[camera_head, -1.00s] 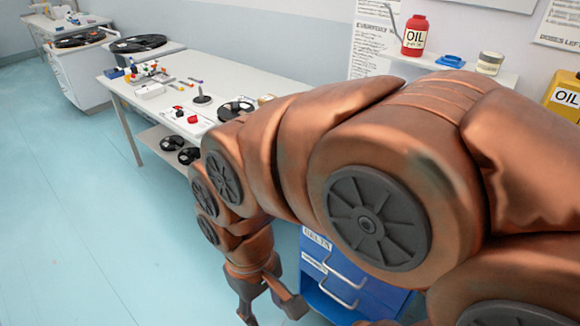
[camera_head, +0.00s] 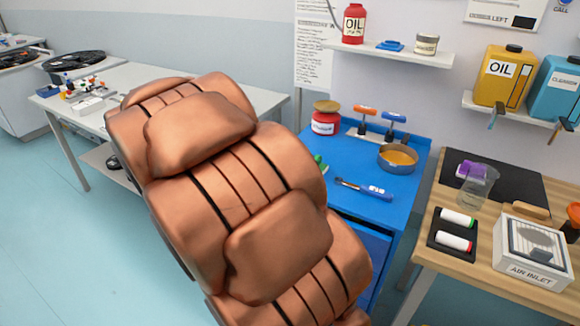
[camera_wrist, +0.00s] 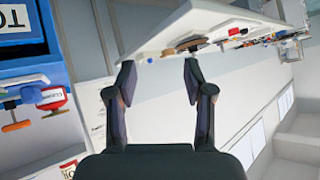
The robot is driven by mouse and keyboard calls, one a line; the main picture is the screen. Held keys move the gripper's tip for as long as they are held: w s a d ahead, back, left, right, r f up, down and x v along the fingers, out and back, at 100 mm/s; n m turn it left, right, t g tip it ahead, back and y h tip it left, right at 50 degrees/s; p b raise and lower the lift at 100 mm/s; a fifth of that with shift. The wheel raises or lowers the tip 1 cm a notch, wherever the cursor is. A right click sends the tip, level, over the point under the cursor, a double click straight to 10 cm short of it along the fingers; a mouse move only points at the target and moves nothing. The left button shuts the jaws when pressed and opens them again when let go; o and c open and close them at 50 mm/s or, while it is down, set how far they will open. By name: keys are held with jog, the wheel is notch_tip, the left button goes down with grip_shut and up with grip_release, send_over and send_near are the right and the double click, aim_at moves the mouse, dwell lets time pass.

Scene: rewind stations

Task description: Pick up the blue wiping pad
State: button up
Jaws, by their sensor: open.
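A small flat blue object (camera_head: 390,46), which looks like the blue wiping pad, lies on the upper wall shelf (camera_head: 400,56). It sits between a red oil bottle (camera_head: 354,24) and a small pale jar (camera_head: 426,44). My gripper (camera_wrist: 158,84) shows in the wrist view with its two fingers apart and nothing between them. In the head view my arm hides the gripper. I cannot make out the pad in the wrist view, and the gripper is not at the shelf.
Below the shelf stands a blue cabinet (camera_head: 345,163) with a red jar (camera_head: 325,118), a pan (camera_head: 397,158) and tools. A wooden table (camera_head: 424,240) at right holds a dark mat, a clear cup and an air inlet box (camera_head: 531,252). Yellow and blue canisters (camera_head: 503,76) stand on another shelf.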

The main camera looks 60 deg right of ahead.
jog(key=s+d+m+g+h, duration=0.2)
jog(key=s+d, duration=0.2)
jog(key=d, duration=0.1)
jog(key=s+d+m+g+h+b, duration=0.1)
jog(key=s+d+m+g+h, duration=0.1)
jog(key=d, duration=0.4)
jog(key=s+d+f+m+g+h+b, duration=0.1)
jog(key=s+d+m+g+h, duration=0.1)
jog(key=s+d, duration=0.4)
jog(key=shift+s+d+g+h, duration=0.25)
jog(key=shift+s+g+h, duration=0.35)
jog(key=shift+h, duration=0.1)
jog(key=shift+x, duration=1.15)
jog(key=shift+d, duration=1.85)
jog(key=shift+x, duration=0.85)
jog(key=shift+f, duration=0.15)
grip_shut()
